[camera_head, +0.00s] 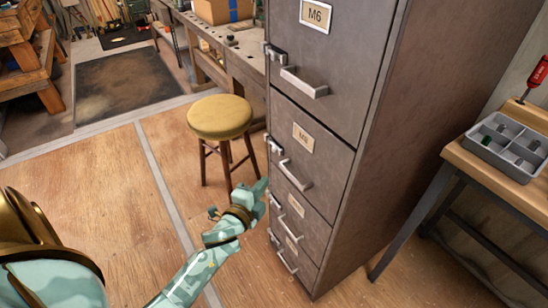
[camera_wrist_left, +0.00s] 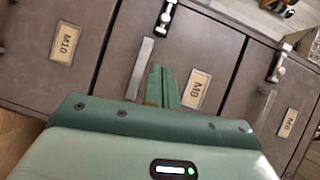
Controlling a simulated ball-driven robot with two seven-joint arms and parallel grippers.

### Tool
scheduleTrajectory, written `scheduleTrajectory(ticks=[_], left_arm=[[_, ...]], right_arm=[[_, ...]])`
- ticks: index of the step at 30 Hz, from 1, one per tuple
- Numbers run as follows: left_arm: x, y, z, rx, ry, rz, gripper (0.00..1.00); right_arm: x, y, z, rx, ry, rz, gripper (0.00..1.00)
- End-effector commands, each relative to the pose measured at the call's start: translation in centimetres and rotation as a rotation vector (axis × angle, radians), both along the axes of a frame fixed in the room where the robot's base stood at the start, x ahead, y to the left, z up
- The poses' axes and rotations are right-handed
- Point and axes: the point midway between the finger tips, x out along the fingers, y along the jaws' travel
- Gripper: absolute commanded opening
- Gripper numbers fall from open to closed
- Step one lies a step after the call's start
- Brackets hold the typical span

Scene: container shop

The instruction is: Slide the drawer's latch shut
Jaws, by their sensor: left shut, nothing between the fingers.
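A tall grey filing cabinet (camera_head: 335,165) has several drawers, each with a bar handle and a small metal latch at its left edge. The M8 drawer has a latch (camera_head: 273,145) and a handle (camera_head: 293,175). The M6 drawer above has its own latch (camera_head: 275,53). In the left wrist view the M8 latch (camera_wrist_left: 165,17) and M6 latch (camera_wrist_left: 277,67) show beyond the fingers. I cannot tell whether either latch is slid shut. My left gripper (camera_head: 263,187) is shut and empty, in front of the cabinet's left side. Its fingers (camera_wrist_left: 162,85) appear beside the M8 handle (camera_wrist_left: 140,68). My right gripper is out of view.
A yellow-topped stool (camera_head: 220,117) stands left of the cabinet, near my left gripper. A workbench (camera_head: 235,50) is behind it. A wooden side table (camera_head: 500,165) with a grey divided tray (camera_head: 508,145) stands at right. Floor at left is mostly clear.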

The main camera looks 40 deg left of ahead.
Motion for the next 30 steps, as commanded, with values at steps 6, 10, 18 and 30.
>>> scheduleTrajectory(ticks=[6,10,18,30], left_arm=[[1.8,0.3,-0.4,0.000,0.000,0.000,0.00],[4.4,0.7,-0.8,0.001,0.001,0.000,0.00],[10.0,1.6,-1.5,0.001,0.002,0.000,0.00],[12.1,4.7,-1.8,-0.002,0.001,0.000,0.00]], right_arm=[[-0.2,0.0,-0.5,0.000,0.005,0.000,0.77],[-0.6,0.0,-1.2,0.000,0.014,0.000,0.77],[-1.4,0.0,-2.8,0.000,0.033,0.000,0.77],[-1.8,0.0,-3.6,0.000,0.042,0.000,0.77]])
